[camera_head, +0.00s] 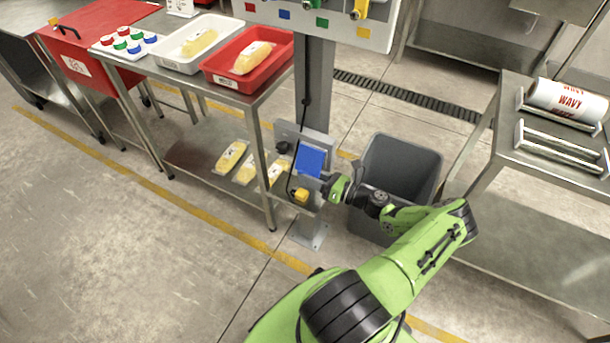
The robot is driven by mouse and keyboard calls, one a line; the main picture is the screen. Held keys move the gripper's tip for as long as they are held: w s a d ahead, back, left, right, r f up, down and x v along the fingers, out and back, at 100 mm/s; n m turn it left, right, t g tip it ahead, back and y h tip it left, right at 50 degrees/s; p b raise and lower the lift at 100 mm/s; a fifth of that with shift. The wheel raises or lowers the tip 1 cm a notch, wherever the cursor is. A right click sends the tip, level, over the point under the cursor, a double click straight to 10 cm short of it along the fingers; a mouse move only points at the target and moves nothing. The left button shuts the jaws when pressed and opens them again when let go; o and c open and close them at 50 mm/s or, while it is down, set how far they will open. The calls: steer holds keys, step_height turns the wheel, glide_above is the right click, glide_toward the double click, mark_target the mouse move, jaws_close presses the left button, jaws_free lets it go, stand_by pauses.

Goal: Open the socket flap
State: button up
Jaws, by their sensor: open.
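The blue socket flap (310,160) is on a grey plate (289,131) low on the grey post, and shows as a tilted blue square. I cannot tell from this view whether it is shut or partly raised. My gripper (327,186) is at the lower right of the flap, very close to it. It is open, with nothing seen in it. The fingertips are small in view, and I cannot tell whether they touch the flap. A yellow block (301,195) sits just below the flap, with a black cable running down beside it.
A grey bin (402,168) stands right behind my wrist. A steel table (135,63) at the left holds a white tray (169,59) and a red tray (223,79), with yellow packs on its lower shelf. A panel (333,24) tops the post. The front-left floor is clear.

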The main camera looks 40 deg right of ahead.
steer(key=shift+x, duration=1.2)
jaws_close()
steer(key=shift+s, duration=0.1)
